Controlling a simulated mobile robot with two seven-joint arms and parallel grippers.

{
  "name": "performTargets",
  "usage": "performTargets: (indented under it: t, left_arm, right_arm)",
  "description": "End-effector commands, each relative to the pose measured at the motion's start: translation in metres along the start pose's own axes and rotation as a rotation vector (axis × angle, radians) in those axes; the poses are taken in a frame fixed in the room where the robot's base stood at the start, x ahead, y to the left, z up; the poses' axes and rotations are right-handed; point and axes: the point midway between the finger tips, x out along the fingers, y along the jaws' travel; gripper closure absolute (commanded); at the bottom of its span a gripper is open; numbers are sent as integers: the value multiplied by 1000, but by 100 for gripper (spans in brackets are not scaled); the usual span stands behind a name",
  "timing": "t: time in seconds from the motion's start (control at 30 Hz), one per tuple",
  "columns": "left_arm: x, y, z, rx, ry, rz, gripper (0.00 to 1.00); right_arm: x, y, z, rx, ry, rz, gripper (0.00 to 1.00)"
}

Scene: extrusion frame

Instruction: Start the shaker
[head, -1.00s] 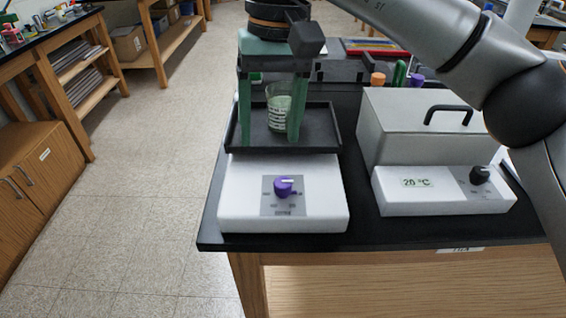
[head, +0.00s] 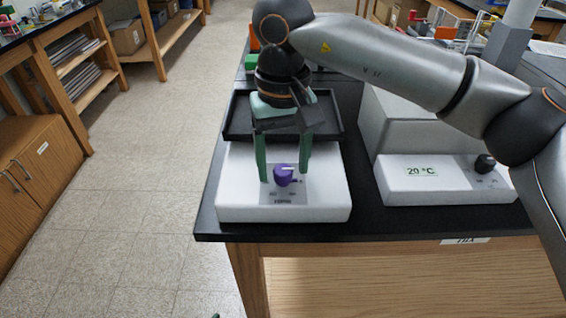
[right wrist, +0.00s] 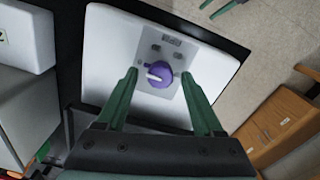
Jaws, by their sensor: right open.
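The shaker (head: 235,190) is a white box with a black tray (head: 236,130) on top, on the bench. Its purple knob (head: 283,175) sits on a grey front panel, its white mark pointing right in the head view. The knob also shows in the right wrist view (right wrist: 159,74). My right gripper (head: 284,181) is open, its green fingers on either side of the knob with gaps; I see no contact. The beaker is hidden behind the gripper. A green bit of my left gripper (right wrist: 224,7) shows at the wrist view's top edge.
A white and grey unit with a 20 °C display (head: 421,171) and a black knob (head: 485,164) stands right of the shaker. The bench's black front edge (head: 400,225) lies just before both. The floor (head: 140,220) to the left is clear.

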Motion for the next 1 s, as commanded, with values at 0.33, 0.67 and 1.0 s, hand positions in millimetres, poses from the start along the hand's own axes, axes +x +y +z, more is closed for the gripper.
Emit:
performTargets:
  t: [0.33,0.67,1.0]
  left_arm:
    - [-2,-1,4,-2,-6,-2,50]
    - [-2,-1,3,-2,-5,-3,50]
    - [-1,-1,1,-1,-1,-3,50]
  right_arm:
    - [2,0,0,0,0,-1,36]
    - [2,0,0,0,0,-1,73]
    - [2,0,0,0,0,-1,100]
